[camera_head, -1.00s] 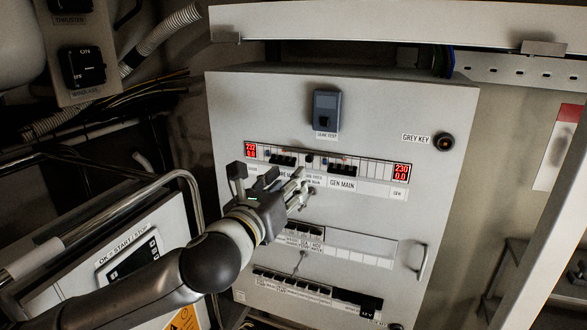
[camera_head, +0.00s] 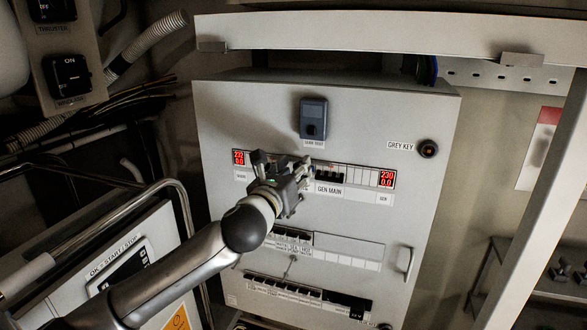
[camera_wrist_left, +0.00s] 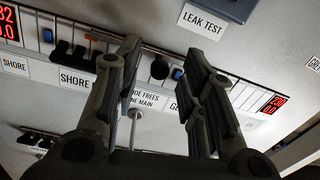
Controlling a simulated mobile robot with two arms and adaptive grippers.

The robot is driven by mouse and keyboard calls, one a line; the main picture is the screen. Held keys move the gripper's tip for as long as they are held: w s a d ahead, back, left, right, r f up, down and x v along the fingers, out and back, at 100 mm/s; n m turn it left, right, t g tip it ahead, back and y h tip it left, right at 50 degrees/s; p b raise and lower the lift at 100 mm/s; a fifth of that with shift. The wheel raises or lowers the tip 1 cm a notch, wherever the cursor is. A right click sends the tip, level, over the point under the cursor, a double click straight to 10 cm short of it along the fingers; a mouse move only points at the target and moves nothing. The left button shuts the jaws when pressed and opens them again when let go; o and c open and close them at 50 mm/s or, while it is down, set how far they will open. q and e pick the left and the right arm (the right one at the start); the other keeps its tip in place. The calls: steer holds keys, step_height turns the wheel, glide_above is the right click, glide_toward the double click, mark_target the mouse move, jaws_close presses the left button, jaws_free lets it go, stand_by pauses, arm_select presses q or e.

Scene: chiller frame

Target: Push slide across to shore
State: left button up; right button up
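The breaker row in the grey panel has a SHORE MAIN label (camera_wrist_left: 77,78) at left and a GEN MAIN label (camera_head: 329,190) at right. A label between them reads partly as slide frees one main (camera_wrist_left: 146,100). A round black knob (camera_wrist_left: 160,68) shows in the row between my fingers in the wrist view; it may be the slide. A thin metal pin (camera_wrist_left: 134,118) stands below it. My left gripper (camera_head: 284,166) is open at the row, its fingers (camera_wrist_left: 163,50) apart on either side of the knob. Contact cannot be told. My right gripper is not in view.
Red displays flank the row, at left (camera_head: 238,157) and right (camera_head: 387,179). A leak test box (camera_head: 313,118) sits above. A grey key switch (camera_head: 428,148) and panel handle (camera_head: 408,263) are at right. More breakers (camera_head: 305,293) lie below. A metal rail (camera_head: 181,195) stands at left.

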mark_target(317, 164)
arm_select(q)
steer(key=shift+c, duration=0.3)
jaws_close()
steer(key=shift+s+d+p, duration=0.15)
steer(key=shift+s+d, duration=0.05)
steer(key=shift+d, duration=0.45)
steer(key=shift+s+d+p, duration=0.15)
steer(key=shift+s+d, duration=0.1)
steer(key=shift+d, duration=0.35)
steer(key=shift+s+d+p, duration=0.15)
steer(key=shift+s+d, duration=0.05)
steer(key=shift+d, duration=0.45)
steer(key=shift+o, duration=0.3)
jaws_free()
steer(key=shift+d, duration=0.1)
steer(key=shift+s+a, duration=0.15)
steer(key=shift+a, duration=0.05)
steer(key=v, duration=1.1)
steer(key=shift+s, duration=0.35)
